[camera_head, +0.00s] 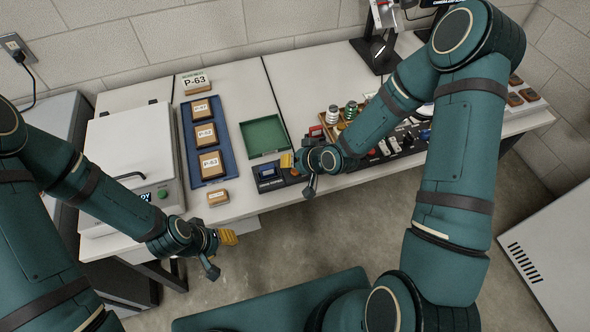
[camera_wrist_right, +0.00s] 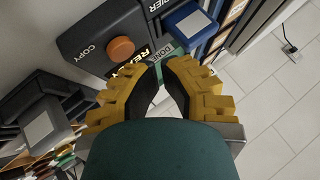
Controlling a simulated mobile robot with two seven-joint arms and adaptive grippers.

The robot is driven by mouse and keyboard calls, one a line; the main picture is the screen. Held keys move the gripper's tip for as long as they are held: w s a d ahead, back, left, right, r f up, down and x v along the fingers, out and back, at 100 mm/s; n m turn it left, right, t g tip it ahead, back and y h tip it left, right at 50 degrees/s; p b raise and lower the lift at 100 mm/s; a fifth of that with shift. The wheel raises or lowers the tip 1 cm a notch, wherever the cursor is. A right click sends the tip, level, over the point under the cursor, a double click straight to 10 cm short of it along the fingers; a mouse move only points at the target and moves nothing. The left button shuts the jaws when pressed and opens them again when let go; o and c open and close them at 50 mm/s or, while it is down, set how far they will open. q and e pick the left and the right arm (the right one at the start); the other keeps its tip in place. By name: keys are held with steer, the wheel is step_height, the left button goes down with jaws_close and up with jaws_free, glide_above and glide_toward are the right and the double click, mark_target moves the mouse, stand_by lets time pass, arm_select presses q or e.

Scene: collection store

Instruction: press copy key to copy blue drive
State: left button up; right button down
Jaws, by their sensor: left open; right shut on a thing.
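The orange, round copy key (camera_wrist_right: 120,48) sits on a dark device (camera_wrist_right: 85,22), with the word COPY beside it in the right wrist view. A blue drive (camera_wrist_right: 190,25) with a pale label sits on this device; it also shows in the head view (camera_head: 268,172). My right gripper (camera_wrist_right: 163,66) has its curved yellow fingers drawn together over the READY and DONE lettering, apart from the copy key in the picture. What is between its tips cannot be made out. My left gripper (camera_head: 229,237) is open and empty before the table's front edge.
A blue tray (camera_head: 188,135) holds several boxes labelled P-63 or similar. A green tray (camera_head: 264,137) is empty. A white lidded machine (camera_head: 125,150) stands at the left. A small box (camera_head: 218,198) lies near the front edge. Bottles (camera_head: 350,110) stand behind the right arm.

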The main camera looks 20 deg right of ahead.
mark_target(291, 171)
steer(key=shift+f, duration=0.15)
stand_by(0.8)
steer(key=shift+f+b, duration=0.3)
steer(key=shift+b, duration=0.2)
steer(key=shift+f+b, duration=0.45)
steer(key=shift+b, duration=0.05)
stand_by(0.5)
steer(key=shift+r, duration=0.1)
steer(key=shift+r+p, duration=0.55)
steer(key=shift+r, duration=0.25)
steer(key=shift+r, duration=0.1)
steer(key=shift+r+p, duration=1.7)
steer(key=shift+r, duration=0.75)
